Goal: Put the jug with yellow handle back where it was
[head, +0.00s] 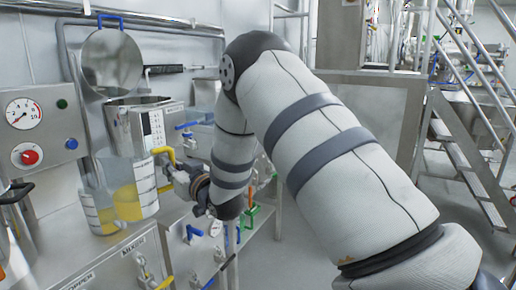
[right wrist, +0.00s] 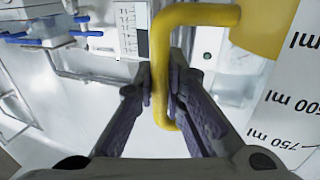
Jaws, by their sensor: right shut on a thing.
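The clear jug with the yellow handle (head: 147,187) is at the left of the head view, roughly upright, with a white graduated strip and yellow in its lower part. My right gripper (head: 172,177) is beside it, its fingers closed around the handle. In the right wrist view the yellow handle (right wrist: 163,75) runs between the two fingers (right wrist: 163,108), and the jug's graduated strip (right wrist: 290,105) shows at the right. I cannot tell whether the jug's base touches the bench. My left gripper is not in view.
Another clear vessel (head: 98,214) with yellow contents stands close to the jug's left. A steel pot (head: 122,121) stands behind, below a round lid (head: 112,62). A gauge panel (head: 40,130) is at the left. Blue, yellow and green valve handles line the bench front.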

